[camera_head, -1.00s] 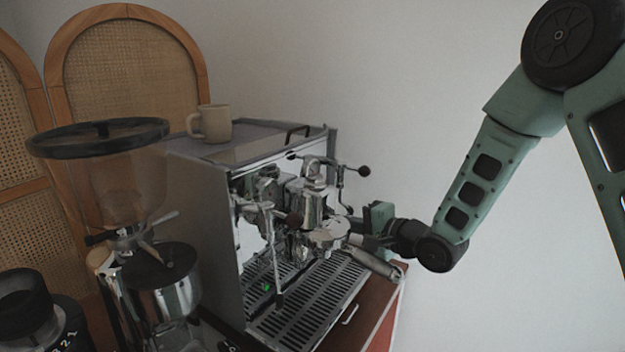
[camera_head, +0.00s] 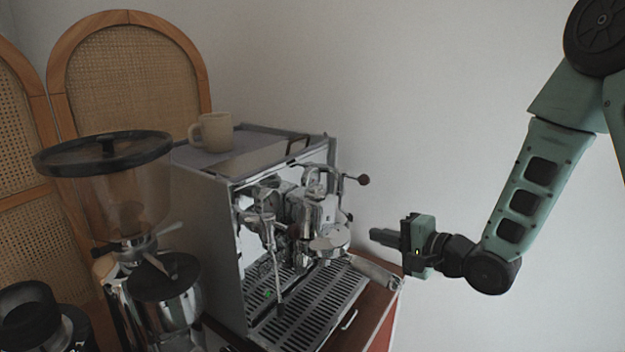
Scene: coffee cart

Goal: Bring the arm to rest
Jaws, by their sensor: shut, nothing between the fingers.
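My gripper (camera_head: 378,236) is shut and empty, in the open air to the right of the espresso machine. Its fingers point left toward the machine. The espresso machine (camera_head: 209,235) is a silver box on the cart. My arm comes down from the upper right, bent at the elbow and wrist.
A beige mug (camera_head: 216,132) stands on top of the machine. A grinder with a dark-rimmed hopper (camera_head: 104,185) stands to its left. A red-brown cart top (camera_head: 383,304) runs along the right. Free room lies to the right, before the plain wall.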

